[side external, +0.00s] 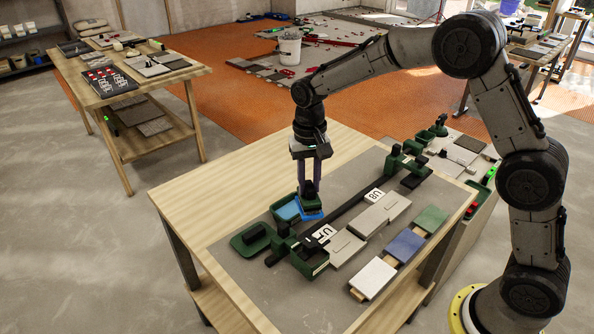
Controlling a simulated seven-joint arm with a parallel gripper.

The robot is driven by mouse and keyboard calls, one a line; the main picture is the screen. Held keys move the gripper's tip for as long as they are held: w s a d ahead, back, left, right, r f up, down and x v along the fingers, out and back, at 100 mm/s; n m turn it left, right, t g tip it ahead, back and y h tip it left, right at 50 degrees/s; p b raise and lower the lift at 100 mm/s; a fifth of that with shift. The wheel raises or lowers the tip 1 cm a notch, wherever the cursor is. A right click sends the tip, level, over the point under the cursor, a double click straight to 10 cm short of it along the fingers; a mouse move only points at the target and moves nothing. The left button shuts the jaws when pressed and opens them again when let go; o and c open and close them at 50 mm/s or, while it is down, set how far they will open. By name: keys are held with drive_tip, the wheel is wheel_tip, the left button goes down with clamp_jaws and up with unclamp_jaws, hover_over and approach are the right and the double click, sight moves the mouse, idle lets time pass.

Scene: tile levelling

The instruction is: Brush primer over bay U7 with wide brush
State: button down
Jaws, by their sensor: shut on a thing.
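My gripper (309,192) points down over the left part of the workbench, shut on a dark green block-like tool with a bright blue lower edge (313,216), which looks like the wide brush. The tool is at the right side of a green tray (273,212) with light blue inside; I cannot tell whether it touches the tray. A white U7 label (323,233) lies to the right and nearer the camera, with a light grey tile (345,246) beside it. Which surface is bay U7 itself is hard to tell.
A dark bar (350,206) runs across the bench. A U8 label (375,195) and more grey tiles lie farther right. White (372,278), blue (405,246) and green (431,218) pieces line the front. The bench's back left is clear.

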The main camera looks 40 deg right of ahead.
drive_tip(key=s+a+r+n, duration=0.1)
drive_tip(key=s+r+n, duration=0.1)
drive_tip(key=s+n, duration=0.6)
drive_tip(key=shift+s+f+m, duration=0.35)
drive_tip(key=shift+f, duration=0.95)
drive_tip(key=shift+s+f+m, duration=0.3)
drive_tip(key=shift+f+m, duration=0.1)
drive_tip(key=shift+f, duration=0.9)
drive_tip(key=shift+s+f+m, duration=0.35)
drive_tip(key=shift+f, duration=0.95)
drive_tip(key=shift+f, duration=0.45)
drive_tip(key=shift+d, duration=2.75)
drive_tip(key=shift+a+f, duration=0.15)
drive_tip(key=shift+a, duration=1.35)
